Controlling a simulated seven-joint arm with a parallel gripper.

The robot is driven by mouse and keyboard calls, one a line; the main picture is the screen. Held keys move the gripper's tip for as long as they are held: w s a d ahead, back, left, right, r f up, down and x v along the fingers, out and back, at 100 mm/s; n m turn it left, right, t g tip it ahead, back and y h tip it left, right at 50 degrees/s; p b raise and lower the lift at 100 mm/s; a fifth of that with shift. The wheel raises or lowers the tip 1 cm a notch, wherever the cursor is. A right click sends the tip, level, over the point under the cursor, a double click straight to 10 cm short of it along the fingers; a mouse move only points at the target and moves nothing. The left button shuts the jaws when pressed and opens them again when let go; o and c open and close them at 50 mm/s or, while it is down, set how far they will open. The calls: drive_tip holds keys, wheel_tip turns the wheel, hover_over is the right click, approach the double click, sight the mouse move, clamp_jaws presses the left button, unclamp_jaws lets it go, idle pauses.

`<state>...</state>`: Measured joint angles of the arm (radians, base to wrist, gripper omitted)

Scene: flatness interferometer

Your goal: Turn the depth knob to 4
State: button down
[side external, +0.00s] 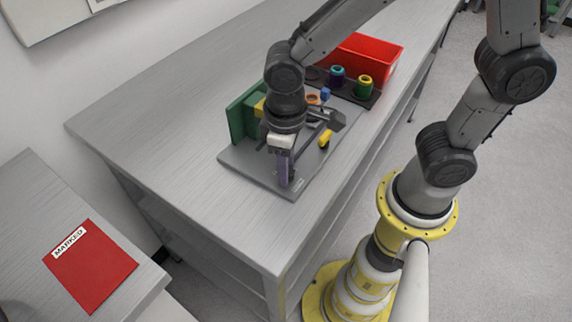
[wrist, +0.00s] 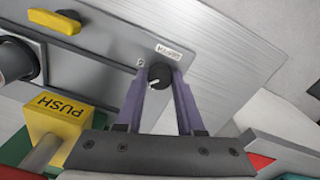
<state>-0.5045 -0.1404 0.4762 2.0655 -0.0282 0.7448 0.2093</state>
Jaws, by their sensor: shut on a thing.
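The depth knob (wrist: 160,76) is a small dark round knob with a white pointer mark, on the grey base plate (wrist: 110,45). The mark points to the lower left in the wrist view. A small white label (wrist: 175,51) sits beside the knob, its text too small to read for certain. My gripper (wrist: 160,80) has purple fingers on both sides of the knob and is shut on it. In the side view my gripper (side external: 284,172) reaches down to the near end of the plate (side external: 245,165); the knob is hidden there.
A yellow PUSH block (wrist: 60,118), a dark cylinder (wrist: 14,60) and a yellow handle (wrist: 55,22) lie to the left in the wrist view. A green upright plate (side external: 237,118), a dark holder with cups (side external: 337,76) and a red bin (side external: 375,52) stand farther back.

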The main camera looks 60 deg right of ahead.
drive_tip(key=shift+r, duration=0.1)
drive_tip(key=c, duration=0.5)
unclamp_jaws()
wheel_tip(320, 180, up, 14)
drive_tip(key=shift+a+f, duration=0.1)
drive_tip(key=shift+f, duration=0.05)
